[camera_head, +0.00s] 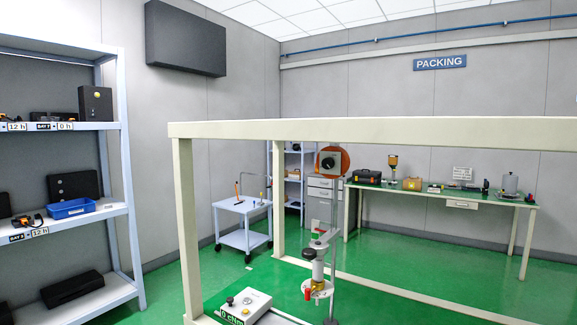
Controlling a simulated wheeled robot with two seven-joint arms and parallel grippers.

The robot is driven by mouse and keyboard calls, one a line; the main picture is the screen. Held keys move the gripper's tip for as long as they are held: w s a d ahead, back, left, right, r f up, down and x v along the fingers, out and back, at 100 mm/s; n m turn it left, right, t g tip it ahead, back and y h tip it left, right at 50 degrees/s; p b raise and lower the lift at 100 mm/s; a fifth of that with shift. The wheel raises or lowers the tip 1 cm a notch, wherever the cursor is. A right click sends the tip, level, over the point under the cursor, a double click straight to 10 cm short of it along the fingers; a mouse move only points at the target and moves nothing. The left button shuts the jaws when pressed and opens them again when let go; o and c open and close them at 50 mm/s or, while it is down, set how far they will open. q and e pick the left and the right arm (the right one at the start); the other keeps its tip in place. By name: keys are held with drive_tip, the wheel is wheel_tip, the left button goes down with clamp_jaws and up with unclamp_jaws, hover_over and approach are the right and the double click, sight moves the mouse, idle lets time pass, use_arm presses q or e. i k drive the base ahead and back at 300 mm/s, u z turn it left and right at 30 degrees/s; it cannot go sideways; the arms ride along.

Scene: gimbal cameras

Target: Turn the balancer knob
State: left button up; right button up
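An orange round unit (343,155), which looks like the balancer, hangs below the cream frame's top beam. Neither of my grippers shows in this view.
The cream frame (390,130) crosses in front, with a post on the left. A white control box (245,302) and a "0 cNm" display sit low at front. Shelving (128,170) stands left, a trolley (243,207) behind, a bench (440,193) at back right.

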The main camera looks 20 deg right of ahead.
sight(327, 163)
drive_tip(key=u, duration=0.65)
drive_tip(key=i, duration=2.3)
drive_tip(key=u, duration=0.6)
drive_tip(key=i, duration=1.6)
drive_tip(key=z, duration=3.95)
